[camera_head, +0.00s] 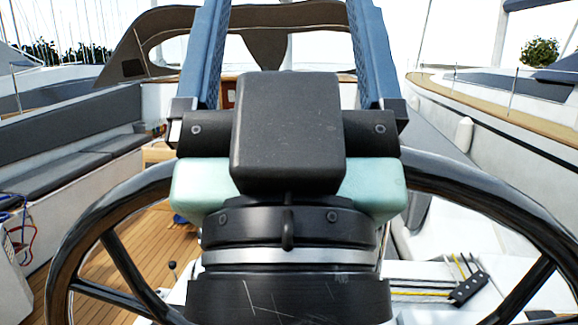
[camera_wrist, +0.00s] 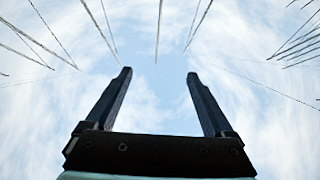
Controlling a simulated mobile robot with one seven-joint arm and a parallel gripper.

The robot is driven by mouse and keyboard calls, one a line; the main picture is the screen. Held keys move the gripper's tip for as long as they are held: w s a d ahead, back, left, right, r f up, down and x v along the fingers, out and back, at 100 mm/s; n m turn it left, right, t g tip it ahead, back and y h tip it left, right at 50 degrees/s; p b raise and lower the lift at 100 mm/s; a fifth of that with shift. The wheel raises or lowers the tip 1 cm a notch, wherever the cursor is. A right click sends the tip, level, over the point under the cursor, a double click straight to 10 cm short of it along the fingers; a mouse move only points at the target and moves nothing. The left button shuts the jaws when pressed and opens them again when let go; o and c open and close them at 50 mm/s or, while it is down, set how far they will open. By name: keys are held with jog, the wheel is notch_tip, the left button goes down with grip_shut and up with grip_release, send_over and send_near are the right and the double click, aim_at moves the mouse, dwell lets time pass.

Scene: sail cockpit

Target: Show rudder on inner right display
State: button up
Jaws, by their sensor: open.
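My gripper (camera_head: 287,8) points upward in the middle of the head view, with its two blue fingers spread wide apart and cut off by the top edge. In the wrist view my gripper (camera_wrist: 158,73) is open against cloudy sky, with nothing between its fingers. No instrument display can be seen in either view. My wrist and arm fill the centre of the head view and hide what lies behind them.
A black steering wheel (camera_head: 88,238) arcs around my arm on both sides. Grey cushioned seating (camera_head: 75,170) lines the left above a teak floor (camera_head: 100,262). A dark canvas hood (camera_head: 180,28) stands ahead. Neighbouring boats lie on both sides. Thin rigging lines cross the sky above.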

jog(key=shift+d, duration=0.1)
grip_shut()
dwell(1.3)
